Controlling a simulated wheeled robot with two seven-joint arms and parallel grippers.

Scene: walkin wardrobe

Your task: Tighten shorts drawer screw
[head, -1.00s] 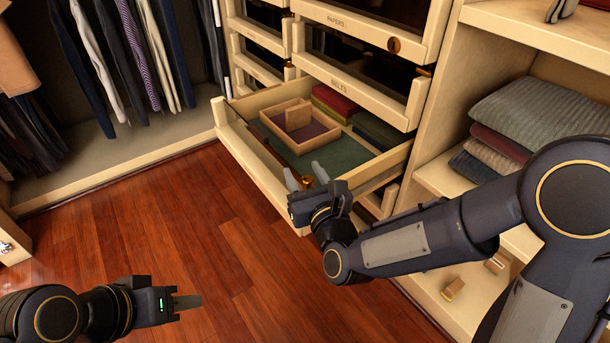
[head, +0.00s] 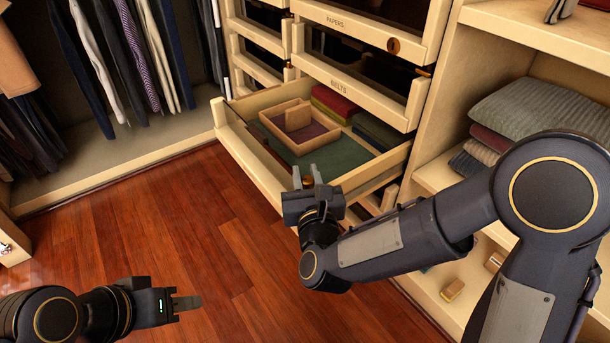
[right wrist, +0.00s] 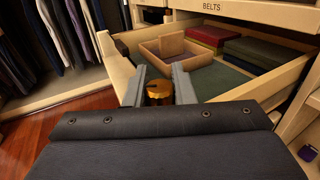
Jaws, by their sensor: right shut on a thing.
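The open drawer (head: 258,161) is pulled out below the one labelled BELTS. Its own label cannot be read. A round brass knob-like screw (right wrist: 158,92) with a dark slot shows at the drawer's front in the right wrist view. My right gripper (head: 307,176) is at the near right part of the drawer front. In the right wrist view its two grey fingers (right wrist: 158,84) stand either side of the brass screw, shut on it. In the head view the gripper hides the screw. My left gripper (head: 200,302) is low over the floor, far from the drawer; its finger gap cannot be made out.
A wooden divider box (head: 300,129) and folded red and green clothes lie in the open drawer. The BELTS drawer (head: 345,88) is above. Shelves with folded knitwear (head: 540,115) stand at right. Hanging clothes are at left. The wooden floor (head: 160,220) is clear.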

